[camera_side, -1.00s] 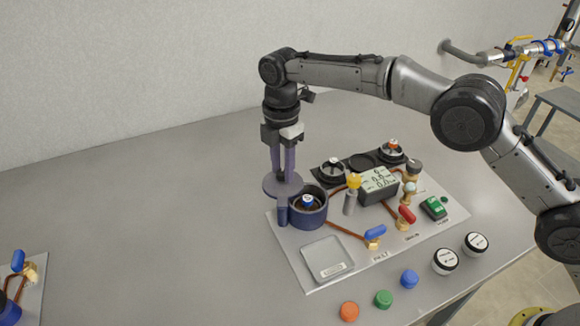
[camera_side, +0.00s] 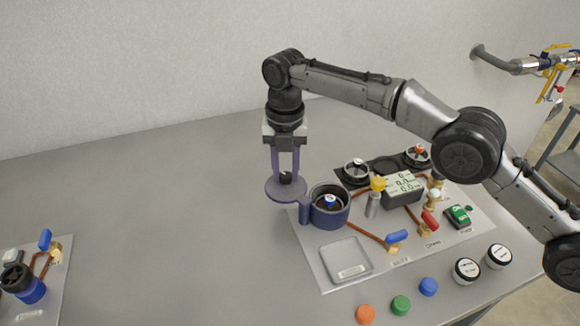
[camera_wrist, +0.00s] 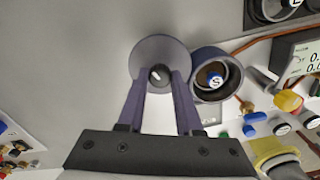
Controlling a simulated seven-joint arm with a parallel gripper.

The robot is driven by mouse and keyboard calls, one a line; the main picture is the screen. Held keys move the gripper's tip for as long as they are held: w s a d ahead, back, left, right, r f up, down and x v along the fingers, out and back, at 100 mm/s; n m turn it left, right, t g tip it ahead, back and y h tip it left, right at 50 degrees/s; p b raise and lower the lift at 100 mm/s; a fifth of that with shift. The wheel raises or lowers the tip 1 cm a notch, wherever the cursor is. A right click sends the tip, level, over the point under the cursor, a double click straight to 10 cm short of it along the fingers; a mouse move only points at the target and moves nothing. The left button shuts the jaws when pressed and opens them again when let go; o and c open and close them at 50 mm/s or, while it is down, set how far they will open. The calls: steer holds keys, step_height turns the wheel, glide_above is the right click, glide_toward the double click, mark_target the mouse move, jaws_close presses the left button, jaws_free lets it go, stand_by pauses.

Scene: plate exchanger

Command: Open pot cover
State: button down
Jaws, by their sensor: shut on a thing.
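The pot (camera_side: 329,207) is a dark blue open cylinder on the light board. A blue-topped item (camera_side: 330,201) shows inside it; in the wrist view the pot (camera_wrist: 232,88) is also open. The round grey-purple cover (camera_side: 286,192) is off the pot's mouth, to its left, roughly level. A post stands at the pot's left side, by the cover's edge; I cannot tell whether they touch. My gripper (camera_side: 286,178) points down and is shut on the cover's dark knob. In the wrist view the fingertips (camera_wrist: 159,78) flank the knob at the centre of the cover (camera_wrist: 160,50).
A square scale plate (camera_side: 346,260), a digital meter (camera_side: 402,188), and blue (camera_side: 397,236) and red (camera_side: 430,221) valve handles are on the board. Orange, green and blue caps (camera_side: 400,305) lie in front.

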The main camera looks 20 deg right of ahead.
steer(key=shift+s+a+r+n, duration=0.1)
steer(key=shift+a+n, duration=0.15)
steer(key=shift+n, duration=0.15)
steer(key=c, duration=0.6)
jaws_free()
